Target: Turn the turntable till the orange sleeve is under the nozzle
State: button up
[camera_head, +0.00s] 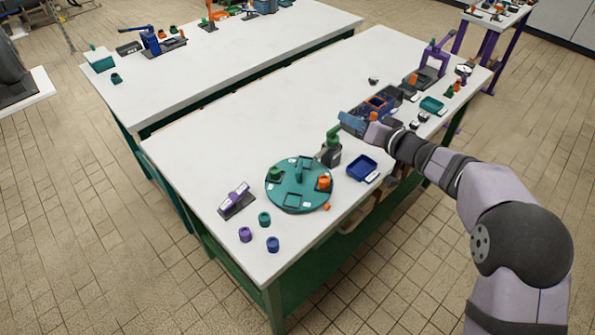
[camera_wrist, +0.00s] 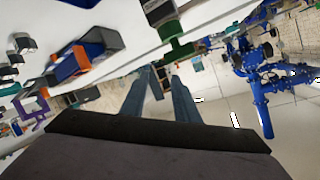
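The teal turntable (camera_head: 290,190) lies flat near the table's front end in the head view. The orange sleeve (camera_head: 323,183) stands at its right side. A green sleeve (camera_head: 275,173) stands at its back left, and a teal upright handle (camera_head: 299,171) rises near the middle. The green nozzle (camera_head: 333,135) sits on a grey stand at the disc's back right edge; the orange sleeve is in front of it. The nozzle also seems to show in the wrist view (camera_wrist: 178,48). My gripper (camera_head: 347,121) is above the table, behind and right of the nozzle. In the wrist view its fingers (camera_wrist: 160,82) are apart and empty.
A blue tray (camera_head: 362,167) is right of the turntable. A purple-and-grey device (camera_head: 236,200) and loose purple, teal and blue rings (camera_head: 264,219) are at the left. A small orange piece (camera_head: 327,207) lies by the disc's front right. Boxes (camera_head: 377,104) stand near my gripper. The table's middle-left is clear.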

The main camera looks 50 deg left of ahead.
jog(key=s+a+r+m+t+y, duration=0.1)
jog(key=s+a+r+m+y, duration=0.1)
jog(key=s+a+r+m, duration=0.4)
jog(key=m+t+h, duration=0.4)
jog(key=m+t, duration=0.3)
jog(key=m, duration=1.6)
send_over(299, 167)
jog(key=s+a, duration=0.1)
jog(key=a, duration=0.1)
notch_tip(299, 167, down, 3)
jog(key=s+d+f+m+h, duration=0.1)
jog(key=s+d+f+m, duration=0.1)
jog(key=m, duration=0.1)
jog(key=s+d+f+m+h, duration=0.2)
jog(key=m, duration=0.1)
jog(key=s+d+f+m+h, duration=0.1)
jog(key=s+d+f+m, duration=0.1)
jog(key=f+m, duration=0.1)
jog(key=shift+s+d+f+h, duration=0.1)
jog(key=shift+d+h, duration=0.2)
jog(key=shift+p+x, duration=0.9)
jog(key=shift+x, duration=2.8)
grip_shut()
